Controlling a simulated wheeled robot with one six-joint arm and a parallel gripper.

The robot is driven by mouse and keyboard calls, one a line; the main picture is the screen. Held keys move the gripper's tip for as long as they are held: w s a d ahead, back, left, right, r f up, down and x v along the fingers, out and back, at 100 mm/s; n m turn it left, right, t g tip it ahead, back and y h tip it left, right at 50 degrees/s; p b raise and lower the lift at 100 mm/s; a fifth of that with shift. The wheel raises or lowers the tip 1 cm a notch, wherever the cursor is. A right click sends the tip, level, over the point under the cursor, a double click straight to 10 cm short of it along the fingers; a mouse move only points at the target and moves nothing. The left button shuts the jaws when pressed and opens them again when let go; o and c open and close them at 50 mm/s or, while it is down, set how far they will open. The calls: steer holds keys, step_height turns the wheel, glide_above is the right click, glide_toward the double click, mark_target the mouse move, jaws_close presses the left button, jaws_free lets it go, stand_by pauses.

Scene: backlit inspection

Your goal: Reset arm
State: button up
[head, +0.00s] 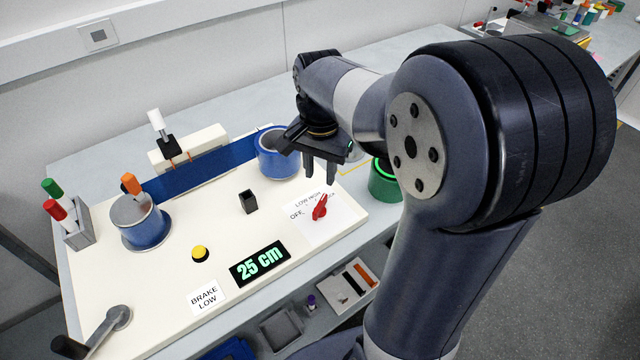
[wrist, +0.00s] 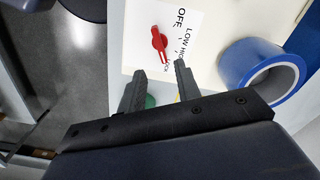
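My gripper (head: 320,178) hangs over the right part of the cream panel (head: 185,285) in the head view, fingers pointing down. It is open, its fingers apart with nothing held. In the wrist view the two fingers of the gripper (wrist: 157,80) point toward the red knob (wrist: 159,42), clear of it. In the head view the red knob (head: 320,207) sits on a white label marked OFF, LOW and HIGH, below the gripper. My arm fills the right of the head view and hides part of the bench.
A blue strip (head: 200,170) runs between two blue-sided rolls (head: 145,225) (head: 278,160). A display (head: 260,263) reads "25 cm". A yellow button (head: 200,253), a crank (head: 117,318) and a black post (head: 248,202) stand on the panel. A green roll (head: 383,184) is partly hidden by my arm.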

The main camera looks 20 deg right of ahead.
mark_target(320, 203)
steer(key=shift+r, duration=0.7)
step_height(320, 203, down, 11)
steer(key=shift+r, duration=0.1)
stand_by(0.6)
steer(key=n, duration=0.9)
steer(key=shift+n+b, duration=0.4)
stand_by(1.1)
stand_by(0.5)
